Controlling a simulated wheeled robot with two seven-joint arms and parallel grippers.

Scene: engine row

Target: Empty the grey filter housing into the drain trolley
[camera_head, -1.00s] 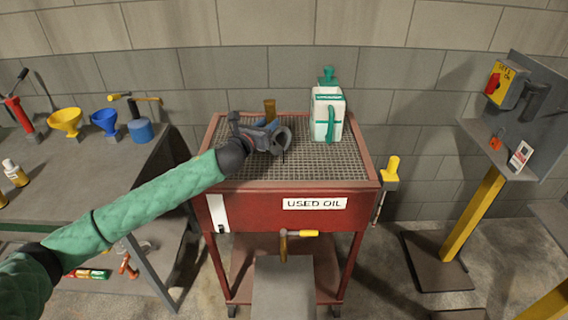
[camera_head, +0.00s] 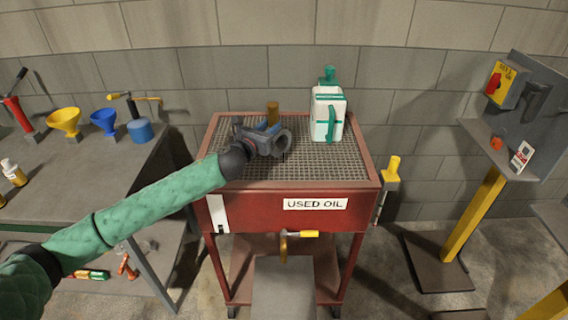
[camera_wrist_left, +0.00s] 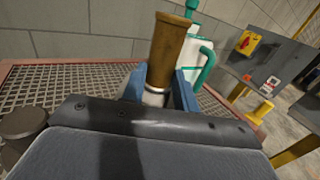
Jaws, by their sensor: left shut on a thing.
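My left gripper (camera_head: 268,127) is over the mesh top of the red drain trolley (camera_head: 245,215), which is labelled USED OIL. Its blue fingers, seen in the left wrist view (camera_wrist_left: 156,88), are shut on the pale grey part of what looks like the filter housing (camera_wrist_left: 154,98). A brown cylinder (camera_wrist_left: 168,48) stands up from that grey part, leaning slightly right in the wrist view. It also shows above the fingers in the head view (camera_head: 272,108). The lower part is hidden by the gripper, and I cannot see any oil flowing. My right gripper is not in view.
A white and green jug (camera_head: 327,115) stands on the mesh, right of the gripper. A bench with yellow (camera_head: 64,121) and blue (camera_head: 104,120) funnels is at left. A grey switch stand (camera_head: 530,110) is at right. The mesh's front right is clear.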

